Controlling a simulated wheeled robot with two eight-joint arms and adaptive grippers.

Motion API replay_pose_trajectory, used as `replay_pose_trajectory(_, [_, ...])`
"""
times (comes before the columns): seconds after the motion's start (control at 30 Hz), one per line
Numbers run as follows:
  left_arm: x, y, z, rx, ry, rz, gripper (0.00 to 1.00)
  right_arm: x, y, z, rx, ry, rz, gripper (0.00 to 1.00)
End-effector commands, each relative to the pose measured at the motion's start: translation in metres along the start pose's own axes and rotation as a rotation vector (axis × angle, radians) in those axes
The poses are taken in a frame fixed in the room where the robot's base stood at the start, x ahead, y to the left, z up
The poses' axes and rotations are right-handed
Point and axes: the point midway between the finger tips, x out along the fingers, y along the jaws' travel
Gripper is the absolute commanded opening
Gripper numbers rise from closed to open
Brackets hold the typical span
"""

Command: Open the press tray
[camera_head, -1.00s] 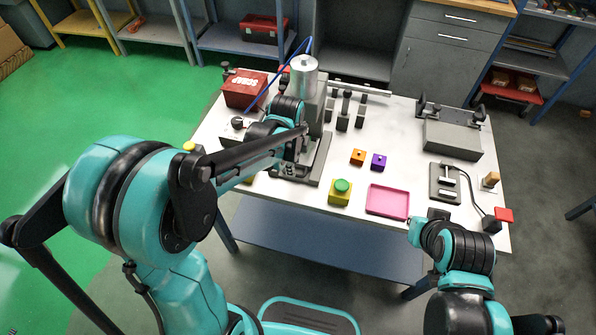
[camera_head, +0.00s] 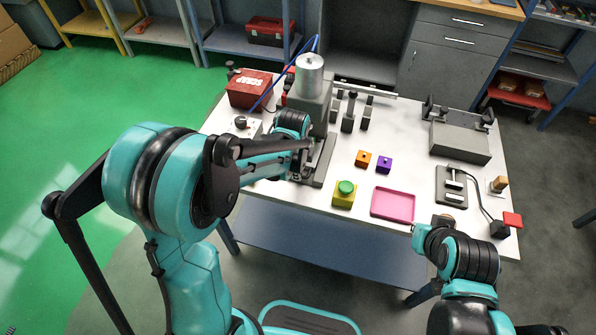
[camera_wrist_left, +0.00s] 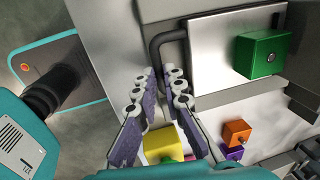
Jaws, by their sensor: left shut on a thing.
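The press (camera_head: 311,85) stands at the back left of the table, with a grey cylinder on top. In the left wrist view, its tray is a flat metal plate (camera_wrist_left: 212,72) with a dark bent handle (camera_wrist_left: 160,42). A green block (camera_wrist_left: 262,55) with a small dark spot sits on the plate. My left gripper (camera_wrist_left: 166,78) is shut on the handle, its fingers on either side of the bar. In the head view, my left gripper (camera_head: 300,168) is at the press's front, where the arm hides most of the tray. My right arm is at lower right; its gripper cannot be made out.
A yellow box with a green button (camera_head: 343,194), a pink tray (camera_head: 393,205), an orange block (camera_head: 363,159) and a purple block (camera_head: 384,164) lie right of the press. A red scrap bin (camera_head: 249,90) stands to its left. Free table lies between blocks and back fixtures.

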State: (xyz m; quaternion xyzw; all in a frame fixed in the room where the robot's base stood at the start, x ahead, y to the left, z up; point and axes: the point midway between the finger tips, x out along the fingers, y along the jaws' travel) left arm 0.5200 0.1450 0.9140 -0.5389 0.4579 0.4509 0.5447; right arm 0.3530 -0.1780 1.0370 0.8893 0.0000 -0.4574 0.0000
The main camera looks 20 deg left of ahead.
Motion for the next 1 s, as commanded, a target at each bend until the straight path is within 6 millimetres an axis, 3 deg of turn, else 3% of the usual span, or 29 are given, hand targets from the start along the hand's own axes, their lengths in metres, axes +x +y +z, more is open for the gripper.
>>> replay_pose_trajectory(0.17, [-0.004,0.02,0.0,0.0,0.0,0.001,0.0,-0.001,0.0,-0.001,0.0,0.0,0.0,0.0])
replay_pose_trajectory(0.4, [-0.015,0.083,0.002,-0.001,0.0,0.002,0.0,-0.005,0.0,-0.004,0.0,0.0,0.0,0.0])
replay_pose_trajectory(0.5, [-0.018,0.1,0.002,-0.001,0.0,0.002,0.0,-0.006,0.0,-0.005,0.0,0.0,0.0,0.0])
replay_pose_trajectory(0.63, [-0.02,0.11,0.003,-0.001,0.0,0.001,0.0,-0.007,0.0,-0.005,0.0,0.0,0.0,0.0])
replay_pose_trajectory(0.9, [-0.019,0.11,0.003,-0.001,0.0,0.001,0.0,-0.007,0.0,-0.005,0.0,0.0,0.0,0.0])
replay_pose_trajectory(1.0, [-0.019,0.11,0.003,-0.001,0.0,0.0,0.3,-0.007,0.0,-0.005,0.0,0.0,0.0,0.0])
